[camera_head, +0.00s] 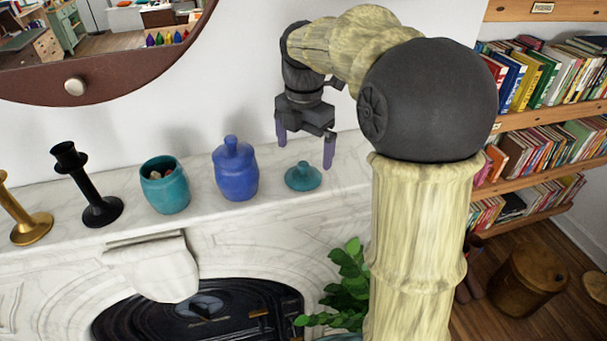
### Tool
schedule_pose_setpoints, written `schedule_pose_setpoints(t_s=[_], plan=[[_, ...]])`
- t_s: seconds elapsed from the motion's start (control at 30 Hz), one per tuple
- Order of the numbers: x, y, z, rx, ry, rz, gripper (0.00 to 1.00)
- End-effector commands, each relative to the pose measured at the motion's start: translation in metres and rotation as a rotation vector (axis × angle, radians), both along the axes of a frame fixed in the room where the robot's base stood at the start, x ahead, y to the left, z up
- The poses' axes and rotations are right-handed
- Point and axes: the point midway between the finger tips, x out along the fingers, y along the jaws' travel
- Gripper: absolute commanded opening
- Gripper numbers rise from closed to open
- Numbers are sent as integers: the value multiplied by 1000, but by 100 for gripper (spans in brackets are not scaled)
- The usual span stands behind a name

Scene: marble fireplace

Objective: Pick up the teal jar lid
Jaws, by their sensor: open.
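The teal jar lid (303,177) lies on the marble mantel, its knob pointing up. The open teal jar (165,187) stands further left on the mantel, with small things inside it. A blue lidded jar (235,171) stands between the teal jar and the teal lid. My gripper (305,152) points down above the mantel near the lid, with its two purple fingers apart and nothing between them. In the picture the lid shows just below the gap between the fingers. I cannot tell the exact height of the fingers over it.
A black candlestick (91,190) and a gold candlestick (25,220) stand at the mantel's left. The white wall and a round mirror (95,80) are behind. A green plant (346,275) is below the mantel's front edge. Bookshelves (545,120) stand at the right.

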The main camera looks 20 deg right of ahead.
Motion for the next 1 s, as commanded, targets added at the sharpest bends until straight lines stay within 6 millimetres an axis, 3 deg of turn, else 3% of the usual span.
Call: schedule_pose_setpoints(t_s=[0.17,0.53,1.0], plan=[[-1,0,-4,0,3,0,98],[-4,0,-49,0,3,-2,98],[-4,0,-52,0,0,-2,98]])
